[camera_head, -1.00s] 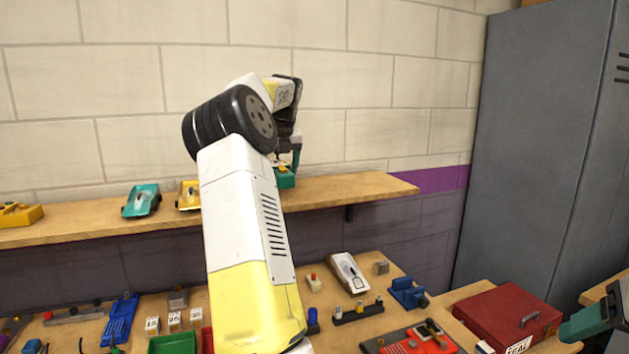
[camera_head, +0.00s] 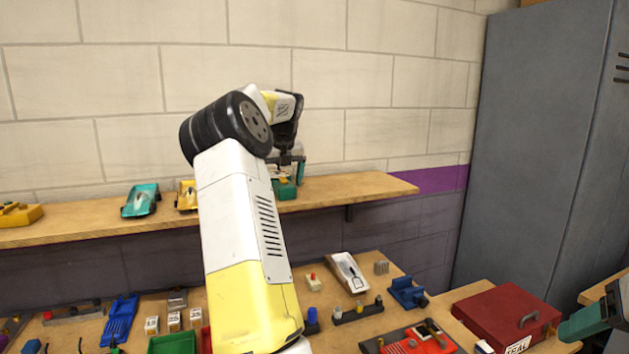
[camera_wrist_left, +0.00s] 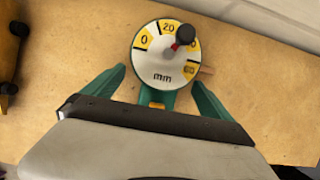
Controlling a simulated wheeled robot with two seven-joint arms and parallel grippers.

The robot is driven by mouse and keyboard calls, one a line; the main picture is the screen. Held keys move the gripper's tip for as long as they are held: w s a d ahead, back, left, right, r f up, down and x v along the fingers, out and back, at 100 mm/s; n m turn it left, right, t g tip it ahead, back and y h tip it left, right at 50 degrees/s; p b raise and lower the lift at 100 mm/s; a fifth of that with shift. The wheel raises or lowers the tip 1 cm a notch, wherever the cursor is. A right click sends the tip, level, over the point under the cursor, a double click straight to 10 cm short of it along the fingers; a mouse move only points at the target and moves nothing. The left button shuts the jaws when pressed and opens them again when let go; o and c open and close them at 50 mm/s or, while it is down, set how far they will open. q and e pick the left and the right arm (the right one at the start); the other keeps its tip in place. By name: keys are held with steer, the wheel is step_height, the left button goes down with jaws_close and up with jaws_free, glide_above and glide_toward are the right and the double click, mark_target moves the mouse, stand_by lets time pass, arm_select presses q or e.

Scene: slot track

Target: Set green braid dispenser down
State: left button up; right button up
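A green-bodied tool with a round white and yellow dial marked "mm" (camera_wrist_left: 166,55) stands on the wooden shelf; its green base shows in the head view (camera_head: 285,189). It is the green thing at my left gripper, but I cannot tell from its look that it is a braid dispenser. My left gripper (camera_head: 287,168) is over it, pointing down. In the left wrist view its two green fingers (camera_wrist_left: 160,85) are spread, with gaps on both sides of the tool. My right gripper (camera_head: 588,322) shows only partly at the right edge; its opening is hidden.
The shelf (camera_head: 350,188) is clear to the right of the tool. A yellow car (camera_head: 187,196) and a teal car (camera_head: 141,201) stand to its left. Below, the bench holds a green tray (camera_head: 172,343), a red case (camera_head: 507,317) and several small tools. A grey locker (camera_head: 535,140) stands right.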

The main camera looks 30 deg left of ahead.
arm_select(q)
steer(key=shift+r, duration=0.1)
steer(key=v, duration=1.1)
steer(key=shift+r, duration=0.1)
steer(key=s+d+n+t+h, duration=0.1)
steer(key=s+d+n, duration=0.3)
steer(key=d, duration=0.9)
steer(key=s+d+n+t, duration=0.15)
steer(key=d+n, duration=0.35)
steer(key=d, duration=0.7)
steer(key=s+d+f+n+h, duration=0.2)
steer(key=s+d+f+n, duration=0.4)
steer(key=s, duration=0.4)
steer(key=s+d+f+n+h, duration=0.2)
steer(key=s+d+f+n, duration=0.5)
steer(key=s+n, duration=0.3)
steer(key=shift+d+t+h, duration=0.4)
steer(key=shift+d+t, duration=0.05)
steer(key=shift+d, duration=0.25)
steer(key=shift+s, duration=0.1)
